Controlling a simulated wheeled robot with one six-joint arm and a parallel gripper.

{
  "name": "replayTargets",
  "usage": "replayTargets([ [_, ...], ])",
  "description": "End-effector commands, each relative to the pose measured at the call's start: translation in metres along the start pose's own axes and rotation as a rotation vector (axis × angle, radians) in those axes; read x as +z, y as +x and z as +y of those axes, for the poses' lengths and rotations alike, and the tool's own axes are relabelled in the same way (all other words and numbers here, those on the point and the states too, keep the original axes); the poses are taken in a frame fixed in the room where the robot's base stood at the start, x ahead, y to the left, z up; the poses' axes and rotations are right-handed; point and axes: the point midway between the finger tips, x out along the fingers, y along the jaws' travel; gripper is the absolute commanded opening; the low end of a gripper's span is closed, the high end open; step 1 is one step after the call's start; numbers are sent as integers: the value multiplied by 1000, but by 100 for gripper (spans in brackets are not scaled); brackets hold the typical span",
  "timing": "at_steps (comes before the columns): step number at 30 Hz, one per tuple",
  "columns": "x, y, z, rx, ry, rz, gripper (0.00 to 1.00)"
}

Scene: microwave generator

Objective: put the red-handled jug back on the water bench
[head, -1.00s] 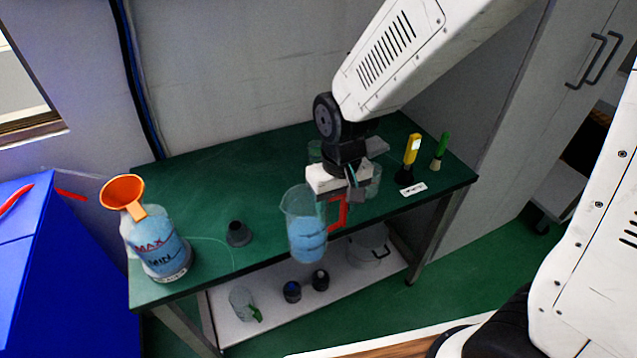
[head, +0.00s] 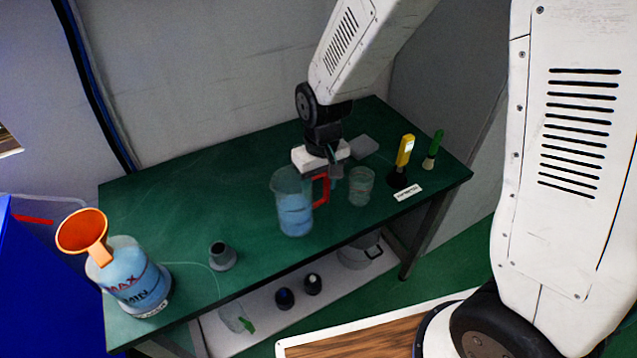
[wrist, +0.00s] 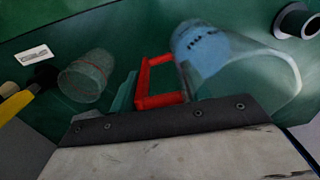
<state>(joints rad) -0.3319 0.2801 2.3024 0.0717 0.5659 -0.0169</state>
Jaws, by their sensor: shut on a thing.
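The red-handled jug (head: 293,208) is clear, with blue liquid inside. In the head view it is upright over the middle of the green bench (head: 190,185); I cannot tell whether its base touches the top. My gripper (head: 330,172) is shut on its red handle (head: 320,190), at the jug's right side. In the wrist view the jug (wrist: 225,60) and its red handle (wrist: 145,85) lie just beyond the gripper body, which hides part of the grip.
A clear beaker (head: 361,186) stands close to the right of the jug. Yellow (head: 404,152) and green (head: 434,150) tools stand at the bench's right end. Bench space behind the jug is clear.

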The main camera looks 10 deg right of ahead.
Motion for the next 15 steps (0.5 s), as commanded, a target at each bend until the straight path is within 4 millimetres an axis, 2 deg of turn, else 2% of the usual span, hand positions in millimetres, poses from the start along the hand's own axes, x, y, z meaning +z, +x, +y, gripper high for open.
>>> replayTargets([
  [2, 0, 7, 0, 0, 0, 0, 0],
  [12, 0, 10, -1, 0, -3, 1, 0],
  [13, 0, 10, -1, 0, -3, 0, 50],
  [15, 0, 10, -2, 0, -3, 0, 69],
])
